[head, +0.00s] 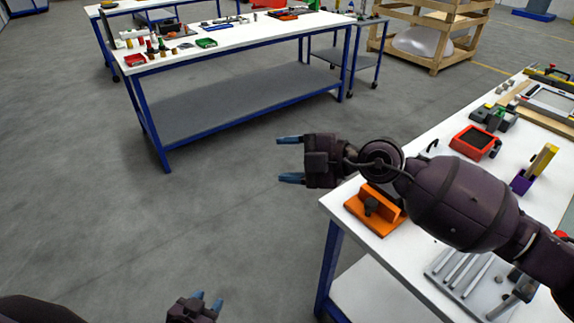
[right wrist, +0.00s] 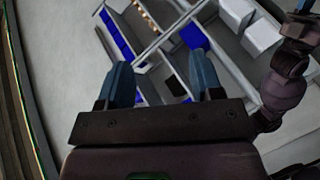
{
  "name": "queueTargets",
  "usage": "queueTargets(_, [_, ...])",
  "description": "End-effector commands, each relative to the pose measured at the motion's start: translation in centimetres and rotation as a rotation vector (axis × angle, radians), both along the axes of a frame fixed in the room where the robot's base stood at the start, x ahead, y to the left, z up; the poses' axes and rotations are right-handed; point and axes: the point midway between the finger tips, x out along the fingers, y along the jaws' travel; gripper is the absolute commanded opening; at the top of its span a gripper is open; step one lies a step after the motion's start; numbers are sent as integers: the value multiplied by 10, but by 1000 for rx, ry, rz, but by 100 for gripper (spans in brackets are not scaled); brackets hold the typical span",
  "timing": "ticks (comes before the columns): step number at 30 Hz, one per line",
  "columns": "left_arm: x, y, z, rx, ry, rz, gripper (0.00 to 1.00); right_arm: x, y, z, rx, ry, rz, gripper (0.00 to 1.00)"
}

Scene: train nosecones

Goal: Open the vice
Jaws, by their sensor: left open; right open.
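A green and dark grey device (head: 493,117), which looks like a small vice, stands on the right white workbench (head: 345,203); its jaw gap is too small to make out. My right gripper (head: 290,159) is open and empty, pointing left past the bench's left corner, well away from that device. In the right wrist view its two blue fingers (right wrist: 160,82) are apart with nothing between them. My left gripper (head: 207,300) is open and empty, low over the floor at the bottom of the head view.
A red tray (head: 475,142), a yellow and purple item (head: 534,168) and metal rods (head: 462,270) lie nearby. Another workbench (head: 225,35) stands at the back. The floor between is clear.

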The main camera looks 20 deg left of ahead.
Motion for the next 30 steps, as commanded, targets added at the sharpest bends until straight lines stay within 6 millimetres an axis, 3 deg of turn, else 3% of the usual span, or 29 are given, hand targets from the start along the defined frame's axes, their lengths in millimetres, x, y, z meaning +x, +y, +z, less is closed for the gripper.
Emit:
queueTargets(3, [-1, 0, -4, 0, 2, 0, 43, -10, 13, 2, 29, 12, 19, 60])
queueTargets(10, [-1, 0, -6, 0, 4, 0, 43, -17, 22, 2, 47, 26, 32, 60])
queueTargets(18, [-1, 0, -6, 0, 4, 0, 43, -18, 22, 2, 48, 26, 33, 60])
queueTargets(21, [-1, 0, -6, 0, 4, 0, 43, -18, 22, 2, 48, 26, 33, 46])
queueTargets(26, [-1, 0, -7, 0, 5, 0, 43, -17, 23, 2, 48, 23, 34, 46])
queueTargets(30, [-3, 0, -20, 0, 13, 0, 43, -2, 13, -1, 25, -15, 21, 46])
